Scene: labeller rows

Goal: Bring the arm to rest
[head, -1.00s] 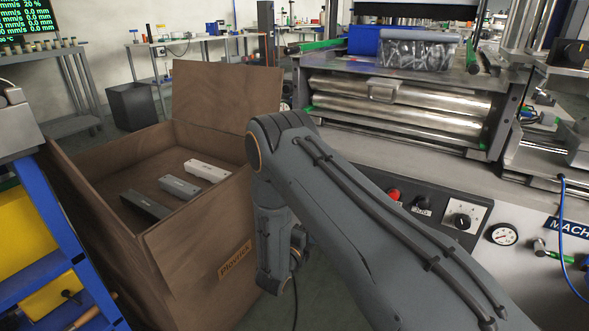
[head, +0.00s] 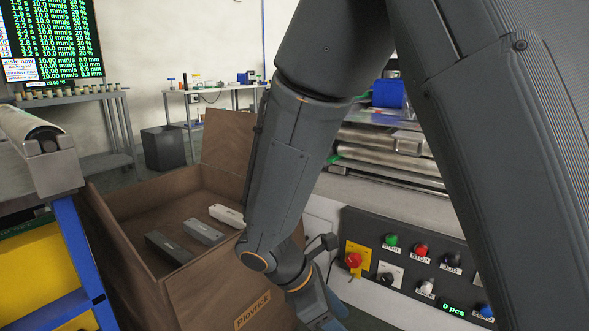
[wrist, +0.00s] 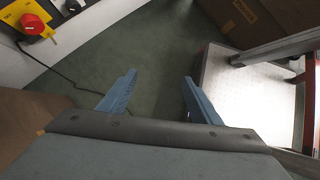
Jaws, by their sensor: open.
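My gripper (wrist: 160,92) is open in the wrist view, its two blue-grey fingers apart with only the green floor (wrist: 155,50) showing between them. In the head view my arm comes down from the top right and bends in front of the brown box. Part of the gripper (head: 325,312) shows at the bottom edge, beside the machine's front. Nothing is seen held in it.
An open brown box (head: 165,240) holds three blocks, two grey and one white. The machine's control panel (head: 415,265), with several buttons, stands right of the gripper. A blue rack (head: 85,262) is at left. A pale plate (wrist: 250,90) lies near one finger.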

